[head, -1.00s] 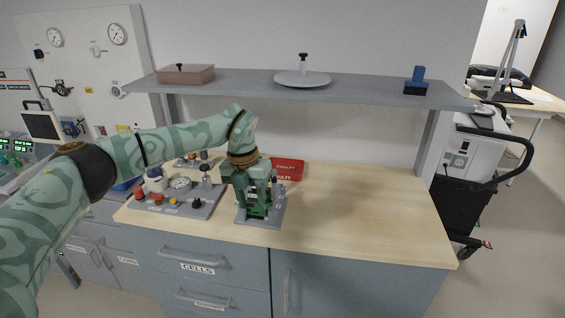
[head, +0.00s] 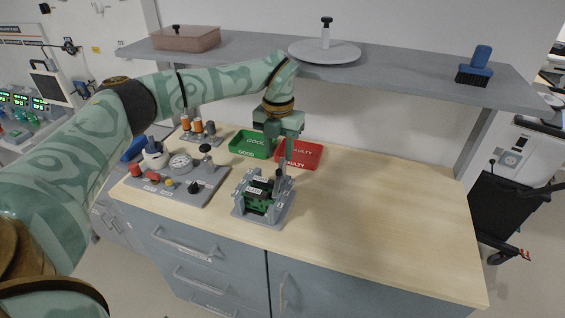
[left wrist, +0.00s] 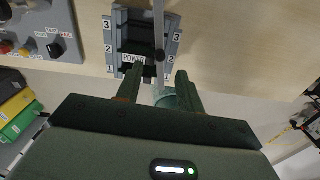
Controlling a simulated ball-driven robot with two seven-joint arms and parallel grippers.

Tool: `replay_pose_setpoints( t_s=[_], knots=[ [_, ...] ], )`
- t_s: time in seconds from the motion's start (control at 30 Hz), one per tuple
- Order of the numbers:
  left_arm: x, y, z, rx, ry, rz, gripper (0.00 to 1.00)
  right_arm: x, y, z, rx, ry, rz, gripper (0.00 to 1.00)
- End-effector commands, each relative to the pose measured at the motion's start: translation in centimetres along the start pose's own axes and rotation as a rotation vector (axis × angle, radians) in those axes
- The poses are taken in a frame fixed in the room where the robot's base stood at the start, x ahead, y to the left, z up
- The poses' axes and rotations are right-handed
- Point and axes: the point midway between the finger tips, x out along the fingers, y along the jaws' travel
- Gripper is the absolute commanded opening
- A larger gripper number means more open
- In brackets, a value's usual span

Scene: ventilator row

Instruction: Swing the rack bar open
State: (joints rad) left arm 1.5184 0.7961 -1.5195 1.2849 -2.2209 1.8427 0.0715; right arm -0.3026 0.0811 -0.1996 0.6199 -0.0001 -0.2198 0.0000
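The grey rack (head: 240,209) stands on the bench near its front edge, with green and black modules in it. It also shows in the left wrist view (left wrist: 116,45), with numbered side walls. In the head view a short grey part of the bar stands at the rack's back right. My left gripper (head: 280,152) is above and behind the rack. Its fingers (left wrist: 157,84) are apart in the wrist view; contact with the bar cannot be told. My right gripper is not in view.
A green tray (head: 240,148) and a red tray (head: 313,162) lie behind the rack, close to my left gripper. A control panel (head: 172,190) is left of it. A shelf (head: 400,72) overhangs the back. The bench's right side (head: 390,220) is clear.

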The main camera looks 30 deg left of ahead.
Motion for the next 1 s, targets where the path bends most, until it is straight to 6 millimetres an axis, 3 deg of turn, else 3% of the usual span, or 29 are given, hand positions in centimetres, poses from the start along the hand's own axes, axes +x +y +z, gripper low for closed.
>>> replay_pose_setpoints(
  t_s=[0.1,0.3,0.63,0.67,0.8,1.0],
  knots=[
    [2.5,0.0,0.0,0.001,0.004,0.0,0.38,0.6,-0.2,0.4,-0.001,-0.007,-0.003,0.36],
    [5.2,0.0,0.0,-0.001,0.003,0.0,0.38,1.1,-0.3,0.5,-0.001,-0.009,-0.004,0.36],
    [5.7,0.0,0.0,0.0,0.0,-0.001,0.38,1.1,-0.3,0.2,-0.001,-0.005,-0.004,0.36],
    [5.7,0.0,0.0,0.0,0.0,-0.001,0.35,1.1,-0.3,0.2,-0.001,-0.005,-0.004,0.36],
    [5.7,0.0,0.0,0.0,0.0,-0.001,0.0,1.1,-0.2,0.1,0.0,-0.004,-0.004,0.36],
    [5.7,-0.2,0.0,-0.001,0.0,-0.001,0.0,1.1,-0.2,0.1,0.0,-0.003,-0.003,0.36]
  ],
)
